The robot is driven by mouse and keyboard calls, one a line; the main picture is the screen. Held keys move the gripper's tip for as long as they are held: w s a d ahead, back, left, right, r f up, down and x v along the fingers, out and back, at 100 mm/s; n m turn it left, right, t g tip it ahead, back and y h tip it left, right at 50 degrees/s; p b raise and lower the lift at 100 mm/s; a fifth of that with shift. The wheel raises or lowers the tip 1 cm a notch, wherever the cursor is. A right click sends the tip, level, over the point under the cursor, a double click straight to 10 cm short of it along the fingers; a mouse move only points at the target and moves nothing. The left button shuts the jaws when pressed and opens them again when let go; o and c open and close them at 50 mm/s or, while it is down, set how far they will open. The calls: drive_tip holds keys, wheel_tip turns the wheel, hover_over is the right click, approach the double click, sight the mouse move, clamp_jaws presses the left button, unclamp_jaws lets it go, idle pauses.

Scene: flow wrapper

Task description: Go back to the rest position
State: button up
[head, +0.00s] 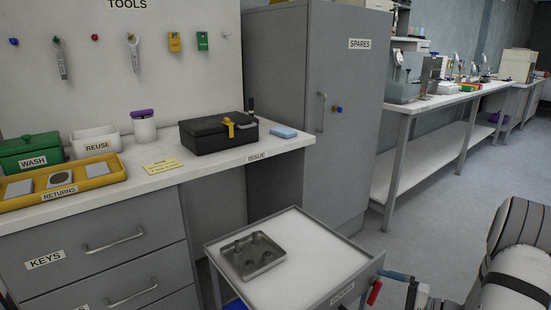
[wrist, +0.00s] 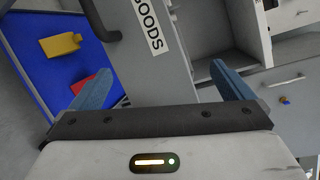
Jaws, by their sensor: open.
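My gripper (wrist: 160,68) shows in the wrist view with its two blue fingers spread wide apart. Nothing is held between them. In the head view part of my gripper shows at the bottom right, with a blue finger (head: 396,276) beside the right corner of the trolley (head: 310,290). My arm comes in from the right edge there. A grey panel with a GOODS label (wrist: 149,22) lies beyond the fingers in the wrist view. From the pictures I cannot tell whether a finger touches the trolley.
A metal tray (head: 282,262) lies on the trolley. The wrist view shows a blue surface (wrist: 30,85) with a yellow item (wrist: 60,45) and a red item (wrist: 90,82). The counter (head: 220,163) and SPARES cabinet (head: 345,90) stand behind. Floor (head: 440,215) is clear right of the trolley.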

drive_tip(key=s+a+r+n+g+h+p, duration=0.1)
drive_tip(key=s+a+r+n+g+p, duration=0.25)
drive_tip(key=r, duration=0.55)
drive_tip(key=s+a+r+n+g+h+p, duration=0.1)
drive_tip(key=s+a+r+g+h+p, duration=0.2)
drive_tip(key=a+r+p, duration=0.5)
drive_tip(key=s+a+r+n+g+p, duration=0.3)
drive_tip(key=s+a+r+g+p, duration=0.1)
drive_tip(key=r, duration=0.6)
drive_tip(key=s+r+n+t+h+p, duration=0.1)
drive_tip(key=s+r+n+h+p, duration=0.1)
drive_tip(key=s+r+h+p, duration=0.2)
drive_tip(key=s+r+n+t+h+p, duration=0.2)
drive_tip(key=s+r+h+p, duration=0.2)
drive_tip(key=r+p, duration=0.6)
wheel_tip(320, 180, up, 7)
drive_tip(key=shift+s+a+r+h+p, duration=0.1)
drive_tip(key=shift+s+a+h+p, duration=0.1)
drive_tip(key=shift+s+h+p, duration=0.25)
